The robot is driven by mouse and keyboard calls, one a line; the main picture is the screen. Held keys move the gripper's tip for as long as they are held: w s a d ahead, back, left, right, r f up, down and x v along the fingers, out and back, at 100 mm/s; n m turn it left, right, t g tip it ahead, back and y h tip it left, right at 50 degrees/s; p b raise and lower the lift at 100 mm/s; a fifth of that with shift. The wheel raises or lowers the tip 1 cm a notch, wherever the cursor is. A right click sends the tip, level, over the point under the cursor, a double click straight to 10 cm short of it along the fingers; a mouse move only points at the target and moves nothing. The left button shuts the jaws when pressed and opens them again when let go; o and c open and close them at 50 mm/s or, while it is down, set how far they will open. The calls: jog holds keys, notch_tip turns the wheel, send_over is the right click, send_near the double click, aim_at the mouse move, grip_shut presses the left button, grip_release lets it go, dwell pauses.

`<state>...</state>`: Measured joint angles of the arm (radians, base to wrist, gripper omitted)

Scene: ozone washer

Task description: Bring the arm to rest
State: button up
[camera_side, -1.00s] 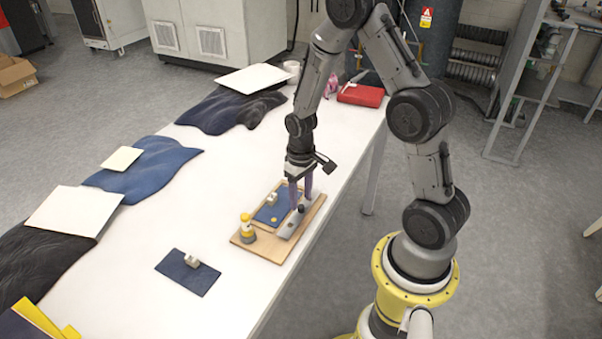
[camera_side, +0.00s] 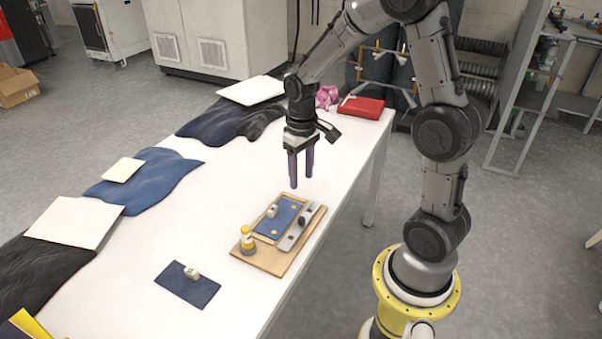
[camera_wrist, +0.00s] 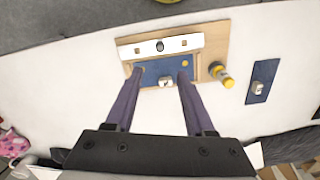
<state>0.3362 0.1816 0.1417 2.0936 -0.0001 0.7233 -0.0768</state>
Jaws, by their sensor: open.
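My gripper (camera_side: 300,168) hangs above the white table, fingers pointing down, apart and empty. Below and in front of it lies a wooden board (camera_side: 262,261) with a blue panel (camera_side: 287,212), a metal bar (camera_side: 297,236) with a dark knob, a small white block (camera_side: 271,211) and a yellow-capped bottle (camera_side: 247,241). In the wrist view the two purple fingers (camera_wrist: 155,73) reach toward the board (camera_wrist: 213,58) with a wide gap between them. The fingertips appear clear of the board in the side view.
A dark blue swatch (camera_side: 180,288) with a small white piece lies left of the board. Dark cloths (camera_side: 215,122) and pale sheets (camera_side: 75,217) line the far-left side of the table (camera_side: 150,240). A red case (camera_side: 362,107) sits at the back.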

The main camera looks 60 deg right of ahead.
jog(key=s+a+r+n+t, duration=0.1)
jog(key=a+r+t, duration=0.15)
jog(key=r, duration=0.35)
jog(key=s+a+r+n+t, duration=0.1)
jog(key=s+a+r, duration=0.1)
jog(key=a+r, duration=0.3)
jog(key=s+a+r+n+t, duration=0.1)
jog(key=s+a+r+t, duration=0.1)
jog(key=s, duration=1)
jog(key=shift+a+r, duration=0.65)
jog(key=shift+a, duration=0.1)
